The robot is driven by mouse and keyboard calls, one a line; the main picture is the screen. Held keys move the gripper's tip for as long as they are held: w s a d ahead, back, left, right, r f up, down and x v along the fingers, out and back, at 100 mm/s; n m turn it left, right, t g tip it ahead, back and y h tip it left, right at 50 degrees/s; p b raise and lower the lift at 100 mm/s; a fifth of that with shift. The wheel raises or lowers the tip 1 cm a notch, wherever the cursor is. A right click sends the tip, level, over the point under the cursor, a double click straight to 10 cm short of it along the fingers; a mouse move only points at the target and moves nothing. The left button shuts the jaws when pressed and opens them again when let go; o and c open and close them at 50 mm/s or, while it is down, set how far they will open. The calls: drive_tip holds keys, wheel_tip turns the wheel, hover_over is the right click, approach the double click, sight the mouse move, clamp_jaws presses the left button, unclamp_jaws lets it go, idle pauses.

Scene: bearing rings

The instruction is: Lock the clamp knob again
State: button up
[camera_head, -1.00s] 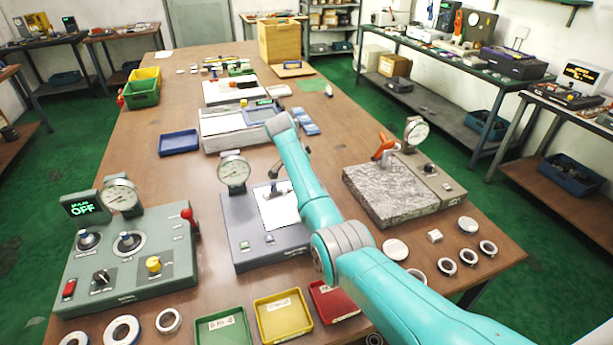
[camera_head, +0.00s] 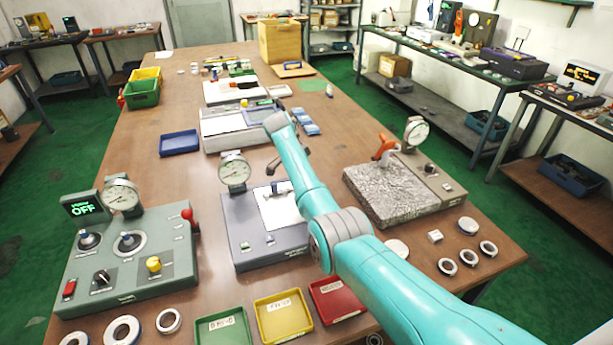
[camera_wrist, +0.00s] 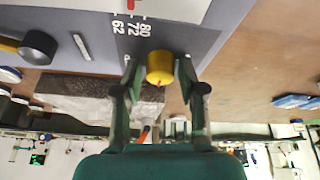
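In the wrist view a yellow cylindrical knob (camera_wrist: 160,68) with a small red mark stands at the edge of a slate-grey plate, beside printed numbers. My gripper (camera_wrist: 159,76) has one finger on each side of this knob. Narrow gaps seem to show between the fingers and the knob, so it looks open around it. In the head view my arm hides the knob and most of the gripper. The slate-grey gauge station (camera_head: 240,238) there has a dial gauge (camera_head: 234,172) and a white sheet (camera_head: 283,206).
A granite plate (camera_head: 385,196) with an orange lever (camera_head: 383,147) stands right of my arm. A green control box (camera_head: 130,255) reading OFF is at left. Green, yellow and red trays (camera_head: 283,317) line the front edge.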

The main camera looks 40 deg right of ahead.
drive_tip(key=shift+o, duration=0.3)
drive_tip(key=shift+r, duration=0.1)
drive_tip(key=v, duration=1.1)
drive_tip(key=shift+a+r, duration=0.15)
drive_tip(key=shift+r, duration=0.25)
drive_tip(key=shift+w, duration=0.1)
